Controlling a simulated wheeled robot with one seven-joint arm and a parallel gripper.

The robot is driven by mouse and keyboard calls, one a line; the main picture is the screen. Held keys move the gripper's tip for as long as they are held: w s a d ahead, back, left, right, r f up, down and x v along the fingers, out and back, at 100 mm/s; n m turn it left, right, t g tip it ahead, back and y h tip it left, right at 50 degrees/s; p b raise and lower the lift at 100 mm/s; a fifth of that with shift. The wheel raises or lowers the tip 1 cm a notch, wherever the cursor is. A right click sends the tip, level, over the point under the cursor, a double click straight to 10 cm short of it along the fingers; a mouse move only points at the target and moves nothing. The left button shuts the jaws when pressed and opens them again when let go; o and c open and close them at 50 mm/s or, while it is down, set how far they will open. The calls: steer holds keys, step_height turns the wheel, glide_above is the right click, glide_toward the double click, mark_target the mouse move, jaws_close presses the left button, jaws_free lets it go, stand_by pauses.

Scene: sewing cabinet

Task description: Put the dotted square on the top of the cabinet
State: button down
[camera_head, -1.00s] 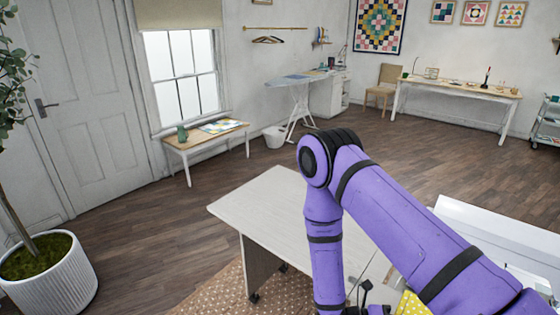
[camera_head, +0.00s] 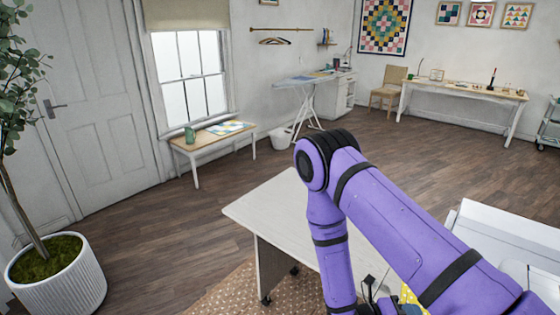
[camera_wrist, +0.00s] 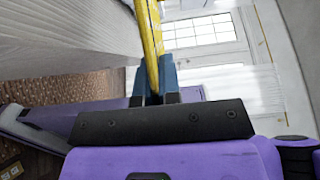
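The dotted square (camera_head: 411,297) shows as a small patch of yellow with white dots at the bottom edge of the head view, mostly hidden by my purple arm. In the wrist view the yellow square (camera_wrist: 149,32) appears edge-on as a thin strip between the blue fingers of my gripper (camera_wrist: 154,78), which is shut on it. The pale cabinet top (camera_head: 272,207) lies left of and behind my arm in the head view. A pale panel that looks like the cabinet (camera_wrist: 70,30) fills the wrist view's upper left, close beside the square.
A brown dotted rug (camera_head: 225,298) lies below the cabinet. A white surface (camera_head: 505,245) stands at the right. A potted plant (camera_head: 62,285) is at the far left. A low table (camera_head: 205,139) stands under the window. The wooden floor between is clear.

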steer(key=w+d+n+t, duration=0.1)
steer(key=w+t, duration=0.1)
steer(key=w+r+n+t+y, duration=0.1)
steer(key=w+t, duration=0.1)
steer(key=w+d+n+t, duration=0.1)
steer(key=w+n+t, duration=0.1)
steer(key=shift+d+r+y, duration=0.3)
steer(key=shift+d, duration=0.05)
steer(key=w+a+r+n+t+y, duration=0.2)
steer(key=w+n+t+y, duration=0.3)
steer(key=y, duration=0.3)
steer(key=w+a+r+n+t+y, duration=0.2)
steer(key=w+n+t+y, duration=0.3)
steer(key=w+n+y, duration=0.3)
steer(key=shift+w+a+r+t, duration=0.3)
steer(key=shift+a+t, duration=0.1)
steer(key=shift+a, duration=0.4)
